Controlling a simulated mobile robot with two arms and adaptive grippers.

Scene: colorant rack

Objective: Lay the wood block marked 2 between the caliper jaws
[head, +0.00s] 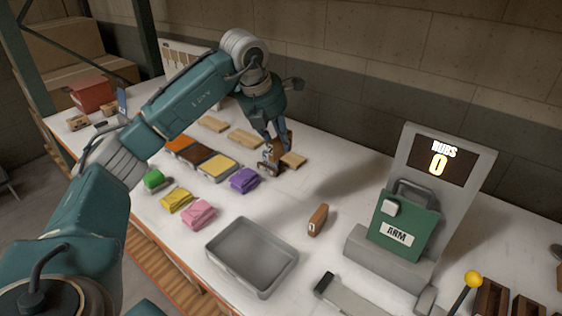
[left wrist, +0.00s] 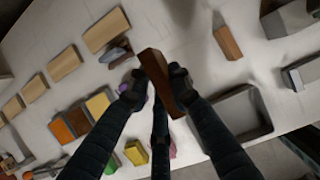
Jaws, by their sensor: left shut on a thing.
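My left gripper (head: 276,146) is shut on a dark brown wood block (left wrist: 164,76), which sits between its fingertips (left wrist: 156,84) in the left wrist view. No mark is readable on the held block. Another brown wood block (head: 317,219) lies on the table with a small white mark, too small to read; it also shows in the left wrist view (left wrist: 227,42). A grey bar with a dark upright end (head: 340,296) lies at the front; I cannot tell whether it is the caliper. My right gripper is not in view.
A grey tray (head: 252,257) stands near the front edge. A grey stand (head: 390,248) with a display reading 0 is right of it. Folded cloths (head: 198,214), coloured pans (head: 217,166) and pale wood blocks (head: 245,138) lie left. Bare table surrounds the loose brown block.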

